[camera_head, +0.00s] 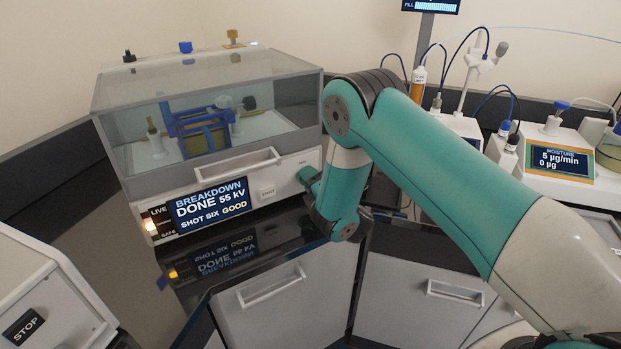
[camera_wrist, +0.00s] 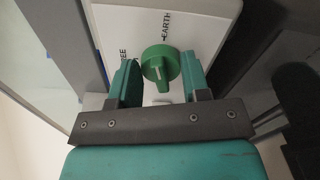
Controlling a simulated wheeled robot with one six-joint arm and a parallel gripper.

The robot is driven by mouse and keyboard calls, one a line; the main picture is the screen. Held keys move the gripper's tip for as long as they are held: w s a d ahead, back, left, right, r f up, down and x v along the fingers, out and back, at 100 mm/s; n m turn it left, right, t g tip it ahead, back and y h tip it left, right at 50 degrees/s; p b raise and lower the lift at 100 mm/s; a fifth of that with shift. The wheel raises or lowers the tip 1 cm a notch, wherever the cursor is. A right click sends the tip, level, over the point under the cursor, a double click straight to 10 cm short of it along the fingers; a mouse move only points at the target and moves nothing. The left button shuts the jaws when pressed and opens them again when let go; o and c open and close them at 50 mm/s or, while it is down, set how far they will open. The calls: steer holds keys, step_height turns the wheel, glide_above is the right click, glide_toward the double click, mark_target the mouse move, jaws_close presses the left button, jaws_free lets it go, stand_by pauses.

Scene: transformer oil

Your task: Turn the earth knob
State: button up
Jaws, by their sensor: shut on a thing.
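The green earth knob (camera_wrist: 160,66) sits on the white front panel (camera_wrist: 115,40) of the breakdown tester, between the labels "FREE" on the left and "EARTH" on the right in the wrist view. A short pale line shows on its face. My gripper (camera_wrist: 161,72) has one teal finger on each side of the knob and is shut on it. In the head view my gripper (camera_head: 308,178) is at the right end of the tester's front (camera_head: 285,180), and the knob cannot be told apart from it there.
The tester's display (camera_head: 208,205) reads "BREAKDOWN DONE 55 kV, SHOT SIX GOOD". An orange lamp (camera_head: 150,225) glows by "LIVE" and "SAFE". A clear hood (camera_head: 205,110) covers the test cell. A moisture meter (camera_head: 560,160) stands at right, and a box with a STOP label (camera_head: 24,325) at lower left.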

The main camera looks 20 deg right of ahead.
steer(key=shift+d+m+p, duration=0.1)
steer(key=shift+m+p, duration=0.3)
steer(key=shift+m, duration=1.3)
steer(key=shift+f, duration=0.1)
steer(key=o, duration=0.9)
